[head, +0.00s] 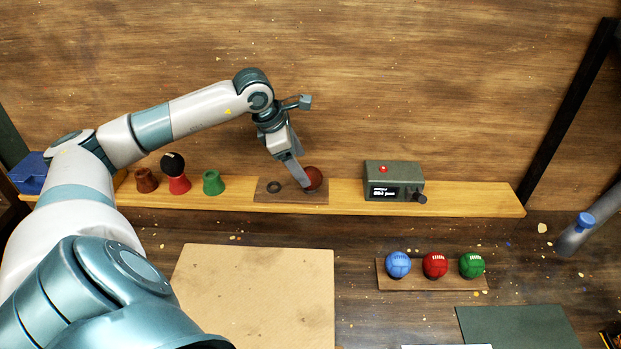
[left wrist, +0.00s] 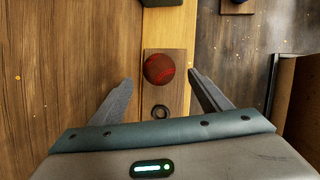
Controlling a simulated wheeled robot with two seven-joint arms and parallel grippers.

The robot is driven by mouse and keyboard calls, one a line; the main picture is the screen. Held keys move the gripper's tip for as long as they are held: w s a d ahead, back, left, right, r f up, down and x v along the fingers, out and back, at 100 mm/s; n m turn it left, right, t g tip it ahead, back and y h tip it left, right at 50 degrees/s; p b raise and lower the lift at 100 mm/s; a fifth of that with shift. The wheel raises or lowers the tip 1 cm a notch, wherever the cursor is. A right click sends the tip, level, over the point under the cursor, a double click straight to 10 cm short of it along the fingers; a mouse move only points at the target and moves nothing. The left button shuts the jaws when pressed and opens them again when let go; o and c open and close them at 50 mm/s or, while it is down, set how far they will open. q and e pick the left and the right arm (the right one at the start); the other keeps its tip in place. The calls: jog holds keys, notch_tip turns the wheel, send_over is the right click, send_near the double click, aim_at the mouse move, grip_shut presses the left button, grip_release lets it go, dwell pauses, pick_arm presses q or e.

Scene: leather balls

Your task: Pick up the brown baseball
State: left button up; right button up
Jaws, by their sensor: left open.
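The brown baseball (head: 313,178) with red stitching sits on a small dark wooden stand (head: 278,197) on the shelf. My left gripper (head: 303,186) is at the ball's left side in the head view. In the left wrist view the baseball (left wrist: 159,69) lies ahead, between the lines of the two open fingers (left wrist: 158,82). The fingers stand apart on either side and I see no contact. An empty dark ring (left wrist: 160,111) on the stand is nearer to the gripper than the ball. My right gripper is not in view.
The wooden shelf (head: 460,195) carries a green device box (head: 393,181) right of the ball. Brown, red and green holders (head: 213,182) stand left, with a black ball (head: 172,164) on the red one. Blue, red and green balls (head: 435,265) sit on a lower rack. A tan board (head: 253,295) is clear.

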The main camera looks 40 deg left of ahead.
aim_at(310, 178)
pick_arm(q)
jog(key=shift+w+f, duration=0.1)
jog(key=shift+f, duration=0.15)
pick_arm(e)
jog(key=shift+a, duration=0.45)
pick_arm(q)
jog(key=shift+f, duration=0.15)
jog(key=shift+x, duration=2.55)
jog(key=shift+a, duration=0.1)
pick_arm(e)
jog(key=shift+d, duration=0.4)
pick_arm(q)
jog(key=shift+c, duration=0.4)
jog(key=c, duration=1)
jog(key=shift+c, duration=0.5)
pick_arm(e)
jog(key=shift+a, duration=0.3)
